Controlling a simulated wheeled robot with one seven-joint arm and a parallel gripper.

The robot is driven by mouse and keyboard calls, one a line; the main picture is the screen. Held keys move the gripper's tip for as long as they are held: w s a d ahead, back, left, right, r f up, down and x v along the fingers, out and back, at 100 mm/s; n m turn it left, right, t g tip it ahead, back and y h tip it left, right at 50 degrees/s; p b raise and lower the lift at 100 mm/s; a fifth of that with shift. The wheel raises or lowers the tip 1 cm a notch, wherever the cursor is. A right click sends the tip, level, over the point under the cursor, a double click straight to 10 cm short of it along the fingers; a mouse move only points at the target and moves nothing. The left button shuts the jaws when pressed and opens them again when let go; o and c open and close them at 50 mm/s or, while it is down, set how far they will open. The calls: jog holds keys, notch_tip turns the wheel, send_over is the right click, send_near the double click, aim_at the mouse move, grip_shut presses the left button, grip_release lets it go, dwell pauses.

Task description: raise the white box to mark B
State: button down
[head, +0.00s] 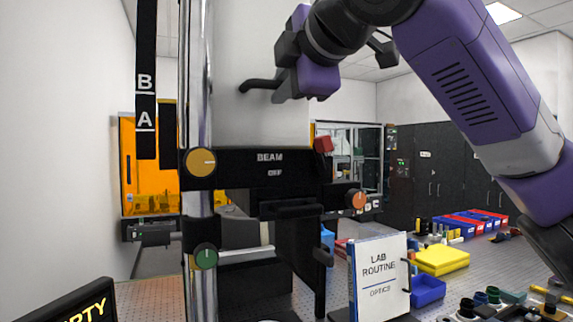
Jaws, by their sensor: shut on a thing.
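The white box (262,118) is the tall white housing on the upright stand in the head view. Its lower edge meets the black BEAM panel, and its top is out of frame. A bent black handle (258,85) sticks out from its front. My gripper (280,84) is at this handle and shut on it; my wrist partly hides the grip. The black scale (146,58) at the left bears the white letters B, above, and A, below, each with a line under it. I cannot tell which mark the box is level with.
The black BEAM panel (240,168) has an amber knob (200,162), a red switch (323,144) and an orange knob (355,199). A green knob (205,257) sits lower on the metal column.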

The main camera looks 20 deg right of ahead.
jog(key=shift+r+p, duration=0.35)
jog(key=shift+r, duration=0.25)
dwell(0.3)
jog(key=c, duration=1.4)
grip_release()
jog(key=shift+c, duration=0.2)
jog(key=shift+f, duration=0.1)
jog(key=shift+s, duration=0.1)
